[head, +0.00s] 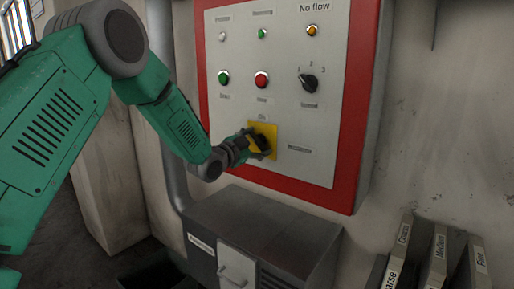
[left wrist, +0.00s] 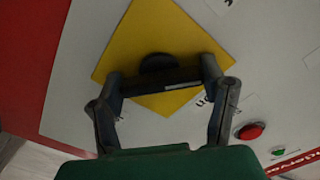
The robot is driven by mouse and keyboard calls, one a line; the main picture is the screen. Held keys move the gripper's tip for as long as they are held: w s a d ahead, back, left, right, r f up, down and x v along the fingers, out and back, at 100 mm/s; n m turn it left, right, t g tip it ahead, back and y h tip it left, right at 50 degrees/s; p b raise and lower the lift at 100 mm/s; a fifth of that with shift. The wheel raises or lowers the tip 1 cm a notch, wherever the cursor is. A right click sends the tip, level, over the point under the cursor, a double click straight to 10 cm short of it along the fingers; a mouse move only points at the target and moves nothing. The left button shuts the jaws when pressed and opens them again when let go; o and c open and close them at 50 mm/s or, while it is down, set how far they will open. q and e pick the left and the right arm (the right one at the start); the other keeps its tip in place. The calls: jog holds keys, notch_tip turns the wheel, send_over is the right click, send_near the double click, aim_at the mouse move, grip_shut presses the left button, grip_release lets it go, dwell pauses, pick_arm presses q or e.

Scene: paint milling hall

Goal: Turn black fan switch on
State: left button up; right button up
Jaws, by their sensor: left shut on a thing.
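The black fan switch (head: 263,143) sits on a yellow square plate (head: 268,129) low on the control panel, with a small label above it that seems to read "On". My left gripper (head: 257,145) is at the switch, shut on its handle. In the left wrist view the fingers (left wrist: 162,82) hold the two ends of the black handle bar (left wrist: 160,79), in front of the yellow plate (left wrist: 150,30). The head view does not show clearly which way the handle points, since the fingers partly cover it. My right gripper is not in view.
The red-framed panel (head: 285,95) also carries a green button (head: 223,78), a red button (head: 261,80), a black rotary selector (head: 309,82) and small lamps. A grey metal box (head: 265,225) stands below. Labelled binders (head: 437,262) stand at lower right.

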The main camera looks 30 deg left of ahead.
pick_arm(q)
jog(key=m+b, duration=0.1)
jog(key=m, duration=0.1)
jog(key=m+b, duration=0.1)
jog(key=m, duration=0.1)
jog(key=shift+w+d+r+m+b, duration=0.1)
jog(key=shift+d+r+m+b, duration=0.05)
jog(key=shift+m+b, duration=0.25)
jog(key=m+b, duration=0.3)
jog(key=m, duration=0.1)
jog(key=shift+m, duration=0.3)
jog(key=shift+f+m+b, duration=0.2)
jog(key=shift+m+b, duration=0.1)
jog(key=shift+b, duration=0.1)
jog(key=shift+f, duration=0.1)
jog(key=o, duration=1)
jog(key=shift+d, duration=0.1)
jog(key=shift+o, duration=0.7)
jog(key=shift+d, duration=0.15)
